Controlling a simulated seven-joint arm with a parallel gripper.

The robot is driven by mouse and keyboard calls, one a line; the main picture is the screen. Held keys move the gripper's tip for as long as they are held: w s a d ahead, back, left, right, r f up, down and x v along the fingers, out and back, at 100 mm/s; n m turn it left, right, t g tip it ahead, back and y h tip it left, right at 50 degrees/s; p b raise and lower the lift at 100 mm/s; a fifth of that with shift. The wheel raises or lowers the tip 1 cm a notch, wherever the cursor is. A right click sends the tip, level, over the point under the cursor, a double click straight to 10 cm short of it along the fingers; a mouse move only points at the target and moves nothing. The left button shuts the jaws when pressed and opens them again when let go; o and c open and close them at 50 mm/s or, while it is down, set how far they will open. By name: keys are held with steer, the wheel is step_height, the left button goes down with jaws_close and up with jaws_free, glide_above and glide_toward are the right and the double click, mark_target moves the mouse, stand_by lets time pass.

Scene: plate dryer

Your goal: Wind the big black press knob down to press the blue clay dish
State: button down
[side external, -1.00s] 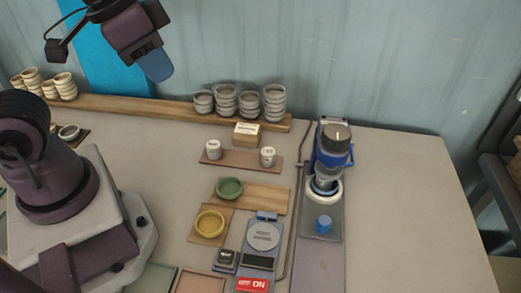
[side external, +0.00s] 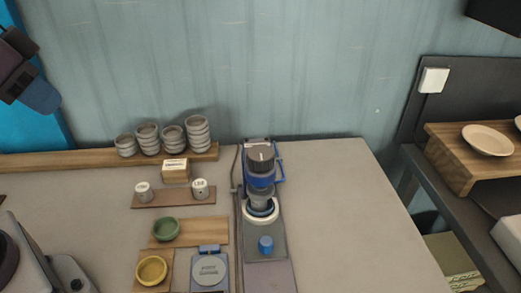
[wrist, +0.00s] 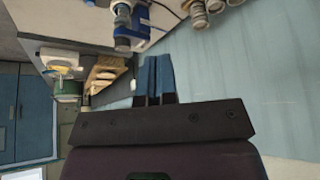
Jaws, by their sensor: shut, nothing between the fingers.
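The press with its big black knob (side external: 262,157) stands at the back right of the table in a blue frame. The knob has a pale mark on top and sits above a grey press head (side external: 261,199). A white ring (side external: 246,218) lies below the head. A blue rim shows inside the ring; it may be the clay dish, mostly hidden. My gripper (side external: 42,98) is at the upper left, high and far from the press. Its blue fingers (wrist: 153,78) are shut and empty in the wrist view.
A green dish (side external: 166,228) and a yellow dish (side external: 151,270) sit on boards left of the press. Several stacked grey cups (side external: 172,139) stand on the back shelf. A round-topped scale (side external: 210,272) is at the front. The table right of the press is clear.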

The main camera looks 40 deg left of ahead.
steer(key=c, duration=1.4)
jaws_free()
steer(key=shift+d+f, duration=0.1)
steer(key=shift+d, duration=0.05)
steer(key=o, duration=1.1)
steer(key=w, duration=0.1)
steer(key=w+d+f+g, duration=0.1)
steer(key=w+d+m+g, duration=0.1)
steer(key=shift+w+f+h, duration=0.3)
steer(key=shift+w+f, duration=0.05)
steer(key=shift+c, duration=0.2)
steer(key=n+g, duration=0.4)
steer(key=n, duration=1.5)
glide_toward(261, 152)
steer(key=f, duration=1)
steer(key=shift+s+d+f, duration=0.15)
steer(key=shift+d+f, duration=0.05)
steer(key=shift+f, duration=0.05)
steer(key=shift+c, duration=0.2)
steer(key=c, duration=0.9)
